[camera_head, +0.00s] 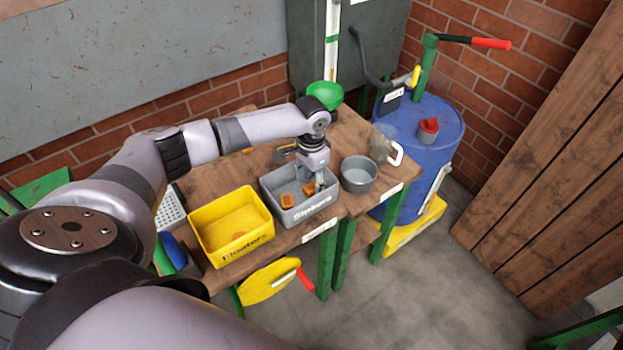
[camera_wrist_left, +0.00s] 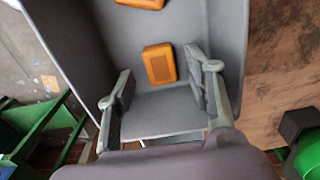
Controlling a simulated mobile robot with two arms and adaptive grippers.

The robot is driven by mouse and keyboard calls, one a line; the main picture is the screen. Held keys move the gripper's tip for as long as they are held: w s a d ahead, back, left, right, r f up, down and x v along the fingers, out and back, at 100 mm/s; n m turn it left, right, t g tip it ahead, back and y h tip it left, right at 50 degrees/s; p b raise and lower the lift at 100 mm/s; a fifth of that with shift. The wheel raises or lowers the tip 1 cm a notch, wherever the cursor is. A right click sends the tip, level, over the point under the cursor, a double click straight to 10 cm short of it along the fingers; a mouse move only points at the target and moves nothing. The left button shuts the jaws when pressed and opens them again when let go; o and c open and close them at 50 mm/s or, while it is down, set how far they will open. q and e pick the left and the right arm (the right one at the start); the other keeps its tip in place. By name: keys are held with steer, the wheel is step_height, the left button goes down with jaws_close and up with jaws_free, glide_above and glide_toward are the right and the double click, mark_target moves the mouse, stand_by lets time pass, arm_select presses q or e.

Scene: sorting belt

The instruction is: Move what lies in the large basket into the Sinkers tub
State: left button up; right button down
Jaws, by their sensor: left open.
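The grey Sinkers tub (camera_head: 297,215) stands on the wooden table, with two orange blocks inside. One block (camera_head: 287,201) lies toward its left side and the other (camera_head: 308,188) is beside my left gripper (camera_head: 319,186). The left gripper points down into the tub. In the left wrist view the open fingers (camera_wrist_left: 158,84) are spread, and an orange block (camera_wrist_left: 159,64) lies just beyond them on the tub floor, not gripped. Another orange block (camera_wrist_left: 140,3) shows at the top edge. A grey perforated basket (camera_head: 171,209) is at the left, mostly hidden by my arm. My right gripper is not visible.
The yellow Floaters tub (camera_head: 262,236) stands left of the Sinkers tub. A round grey pot (camera_head: 359,175) is close on its right, with a clear jug (camera_head: 381,148) behind. A green bowl (camera_head: 325,95) is above the table's back. A blue drum (camera_head: 432,150) stands at the right.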

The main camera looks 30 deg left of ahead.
mark_target(311, 187)
arm_select(q)
steer(key=shift+r, duration=0.15)
step_height(311, 187, up, 13)
steer(key=b, duration=0.2)
stand_by(0.7)
